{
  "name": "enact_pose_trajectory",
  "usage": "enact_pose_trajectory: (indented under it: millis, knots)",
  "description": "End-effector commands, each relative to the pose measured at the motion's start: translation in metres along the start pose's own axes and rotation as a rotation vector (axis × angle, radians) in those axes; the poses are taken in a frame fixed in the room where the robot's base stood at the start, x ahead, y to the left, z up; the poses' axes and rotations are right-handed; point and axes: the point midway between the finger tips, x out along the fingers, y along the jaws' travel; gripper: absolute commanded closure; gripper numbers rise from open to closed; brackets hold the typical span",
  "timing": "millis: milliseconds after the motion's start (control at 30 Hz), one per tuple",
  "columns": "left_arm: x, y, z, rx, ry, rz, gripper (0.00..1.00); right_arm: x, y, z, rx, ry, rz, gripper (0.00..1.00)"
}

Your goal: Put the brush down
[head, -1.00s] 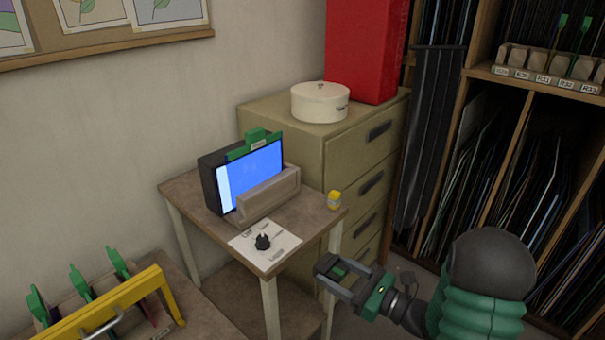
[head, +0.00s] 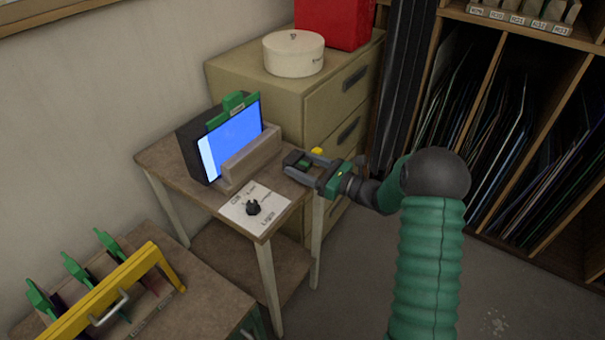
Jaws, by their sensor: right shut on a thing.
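My right gripper (head: 303,167) is over the right edge of the small brown table (head: 215,200), beside the yellow-topped small jar (head: 317,151), which it partly covers. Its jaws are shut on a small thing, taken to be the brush. Only a bit of green shows between the fingers, and the brush's shape cannot be made out. I cannot tell whether the gripper touches the table. My left gripper is not in view.
On the table stand a blue-lit screen (head: 230,140), a wooden block (head: 250,158) and a labelled white card (head: 262,213) with a black knob (head: 253,207). A drawer cabinet (head: 315,110) is behind. A yellow-handled rack (head: 115,285) is at lower left.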

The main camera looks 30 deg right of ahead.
Motion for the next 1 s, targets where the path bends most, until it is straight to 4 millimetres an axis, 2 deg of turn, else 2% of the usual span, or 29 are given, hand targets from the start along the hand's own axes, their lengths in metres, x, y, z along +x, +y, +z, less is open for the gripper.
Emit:
enact_pose_trajectory:
  millis: [33,133,367,400,567,867,1000]
  knots:
    - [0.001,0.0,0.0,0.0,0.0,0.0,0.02,-0.002,0.0,-0.015,0.009,0.004,-0.002,0.97]
    - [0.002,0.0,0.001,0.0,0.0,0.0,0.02,-0.002,0.001,-0.032,0.007,0.003,0.0,0.97]
    - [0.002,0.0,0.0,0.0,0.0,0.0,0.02,-0.002,0.001,-0.035,0.003,0.003,-0.001,0.97]
    - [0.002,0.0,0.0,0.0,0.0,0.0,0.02,-0.002,0.001,-0.035,0.004,0.003,-0.001,0.39]
    - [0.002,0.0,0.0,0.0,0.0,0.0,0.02,-0.002,0.001,-0.035,0.003,0.003,0.0,0.19]
    - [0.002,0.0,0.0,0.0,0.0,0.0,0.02,-0.004,0.001,-0.035,0.004,0.003,-0.001,0.19]
    - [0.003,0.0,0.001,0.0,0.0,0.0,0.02,-0.02,0.0,-0.036,0.004,0.004,-0.004,0.19]
